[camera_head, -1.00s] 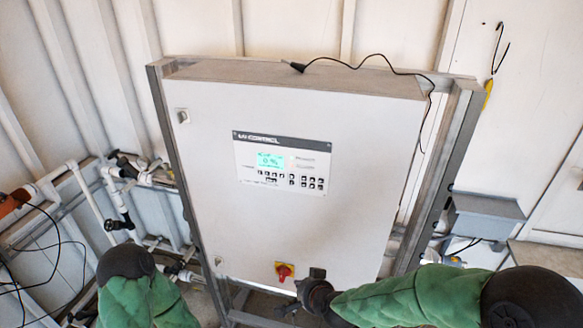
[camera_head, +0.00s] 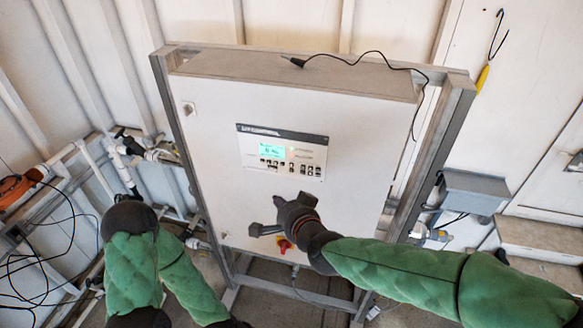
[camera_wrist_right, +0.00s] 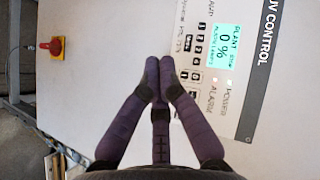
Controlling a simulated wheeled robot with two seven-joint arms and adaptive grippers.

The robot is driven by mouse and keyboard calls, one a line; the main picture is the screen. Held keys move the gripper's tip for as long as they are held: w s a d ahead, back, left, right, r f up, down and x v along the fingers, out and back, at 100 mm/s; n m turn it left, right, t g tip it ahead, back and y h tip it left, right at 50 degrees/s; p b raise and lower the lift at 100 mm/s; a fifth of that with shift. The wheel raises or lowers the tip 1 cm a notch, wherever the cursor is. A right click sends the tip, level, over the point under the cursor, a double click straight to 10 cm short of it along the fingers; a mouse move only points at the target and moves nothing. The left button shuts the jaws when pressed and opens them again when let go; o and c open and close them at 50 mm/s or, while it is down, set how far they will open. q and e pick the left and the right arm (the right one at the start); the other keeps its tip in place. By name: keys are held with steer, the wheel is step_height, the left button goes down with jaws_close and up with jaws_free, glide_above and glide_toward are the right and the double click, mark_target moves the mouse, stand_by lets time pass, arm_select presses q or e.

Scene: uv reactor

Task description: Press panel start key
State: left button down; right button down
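The grey-white UV control panel (camera_head: 215,160) stands upright in a metal frame. Its keypad label (camera_head: 283,150) has a green display (camera_head: 271,149) with rows of small dark keys (camera_head: 300,170) beside and below it. I cannot read which key is start. My right gripper (camera_head: 256,229) is in front of the panel, below the keypad and near the red switch. In the right wrist view its fingertips (camera_wrist_right: 159,68) meet with nothing between them, seen beside the keys (camera_wrist_right: 190,60). I cannot tell whether they touch the panel. My left gripper is out of view; only its arm shows.
The red and yellow rotary switch (camera_head: 284,245) is partly hidden by my right gripper and also shows in the right wrist view (camera_wrist_right: 56,46). Pipes (camera_head: 125,165) run at the left. A grey box (camera_head: 475,192) is at the right. A black cable (camera_head: 350,62) lies on top.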

mark_target(292, 170)
steer(key=shift+w, duration=0.1)
steer(key=shift+w+d+b, duration=0.4)
steer(key=shift+w+b, duration=0.2)
steer(key=shift+w, duration=0.8)
steer(key=shift+w+d+b, duration=0.35)
steer(key=shift+w+b, duration=0.3)
steer(key=shift+w, duration=0.75)
steer(key=shift+w+d+b, duration=0.4)
steer(key=shift+w+b, duration=0.2)
steer(key=shift+w, duration=0.8)
steer(key=shift+w, duration=0.1)
steer(key=shift+w+d, duration=0.1)
steer(key=shift+w, duration=0.2)
steer(key=shift+w+b, duration=0.2)
steer(key=shift+b, duration=0.1)
steer(key=shift+s, duration=0.65)
steer(key=shift+p, duration=0.3)
